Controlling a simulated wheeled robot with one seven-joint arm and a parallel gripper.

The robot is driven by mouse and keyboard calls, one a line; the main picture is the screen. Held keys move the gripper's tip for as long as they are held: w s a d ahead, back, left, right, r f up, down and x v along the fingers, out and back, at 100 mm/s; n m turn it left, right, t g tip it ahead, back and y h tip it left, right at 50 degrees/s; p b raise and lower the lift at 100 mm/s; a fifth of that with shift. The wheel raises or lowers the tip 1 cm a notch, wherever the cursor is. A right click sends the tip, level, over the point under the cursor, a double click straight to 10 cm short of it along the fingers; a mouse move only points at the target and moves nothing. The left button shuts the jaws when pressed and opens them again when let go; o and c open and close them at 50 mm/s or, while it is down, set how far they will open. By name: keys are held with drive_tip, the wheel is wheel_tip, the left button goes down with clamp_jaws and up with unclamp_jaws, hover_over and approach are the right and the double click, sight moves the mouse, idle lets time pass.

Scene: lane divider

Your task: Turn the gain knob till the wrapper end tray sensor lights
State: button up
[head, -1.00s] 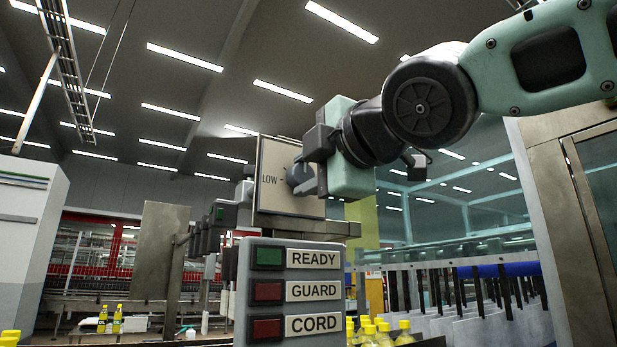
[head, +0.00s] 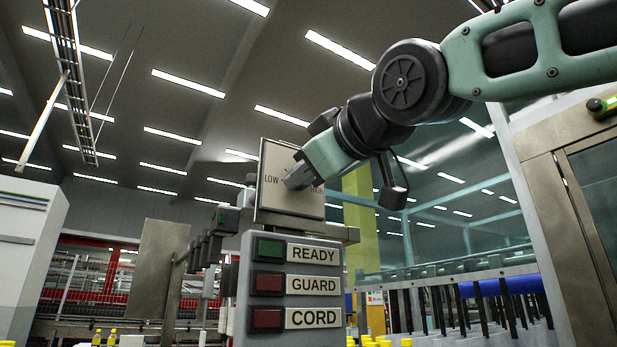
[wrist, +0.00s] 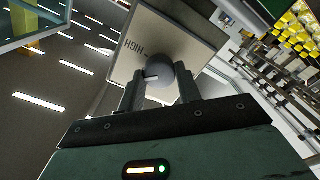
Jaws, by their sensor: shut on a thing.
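The gain knob (wrist: 159,76) is a grey round knob with a pale pointer mark, set on a light square plate (head: 271,205). The plate reads LOW at its left in the head view. In the wrist view the plate (wrist: 140,40) shows HIGH, upside down. My gripper (wrist: 158,88) is shut on the knob, one finger on each side; in the head view my gripper (head: 300,180) covers most of the knob. I cannot make out which thing is the wrapper end tray sensor, or whether it is lit.
Below the plate stands a grey panel with a green READY lamp (head: 270,248), a red GUARD lamp (head: 269,283) and a red CORD lamp (head: 267,318). A steel-framed cabinet (head: 545,170) stands at right. Yellow-capped bottles (head: 385,343) show at the bottom edge.

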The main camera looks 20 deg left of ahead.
drive_tip(key=shift+f+m, duration=0.1)
drive_tip(key=shift+m, duration=0.5)
drive_tip(key=o, duration=1)
